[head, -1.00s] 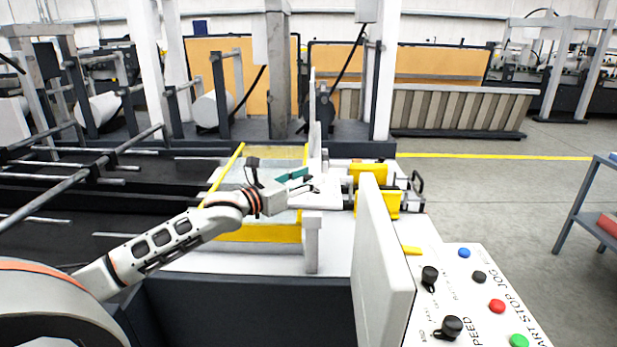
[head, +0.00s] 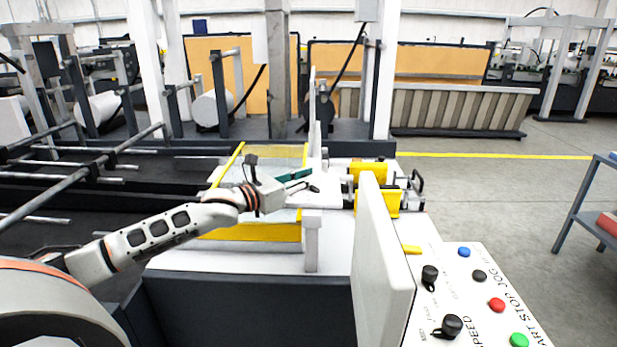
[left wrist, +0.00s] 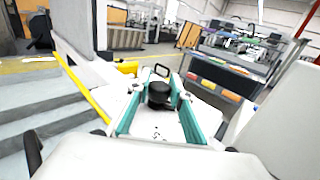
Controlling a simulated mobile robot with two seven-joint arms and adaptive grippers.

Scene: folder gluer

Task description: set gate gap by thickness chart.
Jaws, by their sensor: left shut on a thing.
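My left gripper (head: 308,184) reaches in from the left over the machine, beside the upright white gate plate (head: 315,130). In the left wrist view its two teal fingers (left wrist: 163,106) are shut on a round black knob (left wrist: 159,92), which sits between them. In the head view the knob is mostly hidden by the fingers; only a small dark part shows at the tips. No readable thickness chart shows. My right gripper is not in view.
Yellow blocks (head: 378,203) stand just right of the gate plate. A yellow-edged clear guard (head: 270,160) is behind my left arm.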

